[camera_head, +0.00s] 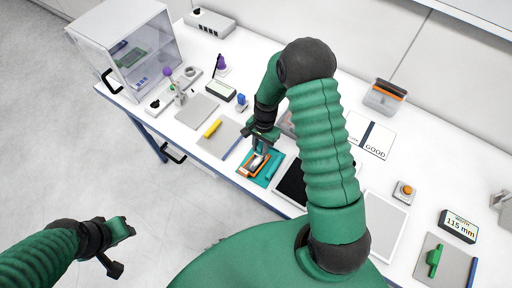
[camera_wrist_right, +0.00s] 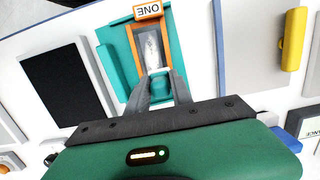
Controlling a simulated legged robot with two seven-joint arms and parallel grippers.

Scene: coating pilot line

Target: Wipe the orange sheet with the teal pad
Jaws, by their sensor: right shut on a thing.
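The orange sheet (camera_wrist_right: 133,48) looks like an orange frame around a grey, streaked middle, lying flat on a teal mat (camera_wrist_right: 181,36). It also shows in the head view (camera_head: 248,173). My right gripper (camera_wrist_right: 160,78) is over the near end of the sheet, shut on the small teal pad (camera_wrist_right: 159,71). The pad is mostly hidden between the fingers, and I cannot tell whether it touches the sheet. The right gripper in the head view (camera_head: 259,150) points down at the sheet. My left gripper (camera_head: 113,247) is off the table over the floor, its jaw opening unclear.
A teal bar (camera_wrist_right: 107,66) lies along the mat's side. A "ONE" label (camera_wrist_right: 148,11) sits at the sheet's far end. A black panel in a white frame (camera_wrist_right: 55,82) is beside the mat. A yellow piece (camera_head: 212,128) lies on a grey plate. A clear cabinet (camera_head: 125,55) stands at the back left.

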